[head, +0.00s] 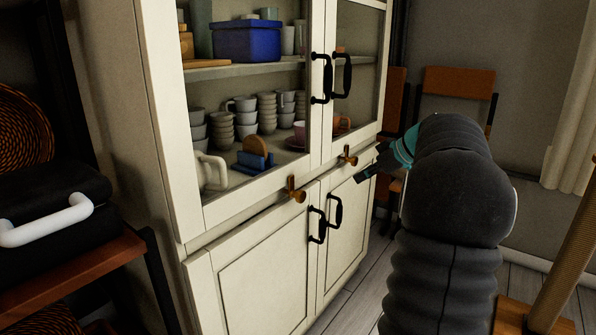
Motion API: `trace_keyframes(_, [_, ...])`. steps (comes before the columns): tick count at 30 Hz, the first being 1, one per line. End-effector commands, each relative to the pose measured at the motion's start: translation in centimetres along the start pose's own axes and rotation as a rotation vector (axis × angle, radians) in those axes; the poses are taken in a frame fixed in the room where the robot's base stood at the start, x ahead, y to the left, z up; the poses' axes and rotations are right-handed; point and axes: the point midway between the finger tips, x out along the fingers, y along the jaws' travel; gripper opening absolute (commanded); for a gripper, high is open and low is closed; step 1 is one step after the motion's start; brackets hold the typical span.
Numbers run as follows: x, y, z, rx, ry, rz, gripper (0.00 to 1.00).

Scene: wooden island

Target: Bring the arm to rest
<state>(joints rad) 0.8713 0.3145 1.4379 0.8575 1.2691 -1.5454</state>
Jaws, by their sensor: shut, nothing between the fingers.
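My arm stands at the right of the head view, in a dark grey cover, bent over at the top. My gripper (366,174) shows at its left end, beyond a teal band. Its dark fingers are small in the picture and look shut with nothing between them. The gripper is in front of the right part of a cream cabinet (168,130), near its knobs; I cannot tell the exact gap. Part of the wrist is hidden behind the arm.
The cabinet's glass doors and lower doors are closed, with black handles (317,225) and brass knobs (296,190). Cups and a blue box (247,40) stand inside. A wooden shelf (75,265) with a black case is at left. A chair (458,82) stands behind the arm.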

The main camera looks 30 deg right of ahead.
Motion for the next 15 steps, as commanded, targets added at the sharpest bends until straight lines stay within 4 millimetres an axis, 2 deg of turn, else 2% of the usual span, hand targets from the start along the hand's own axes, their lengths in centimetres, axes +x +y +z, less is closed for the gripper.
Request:
trace_keyframes(7, [0.0,0.0,-0.1,0.034,0.000,0.000,0.00])
trace_keyframes(11, [0.0,0.5,0.2,0.171,-0.011,0.023,0.00])
trace_keyframes(14, [0.9,0.5,2.6,0.346,-0.065,0.043,0.00])
trace_keyframes(15, [1.5,0.3,4.0,0.424,-0.096,0.049,0.00])
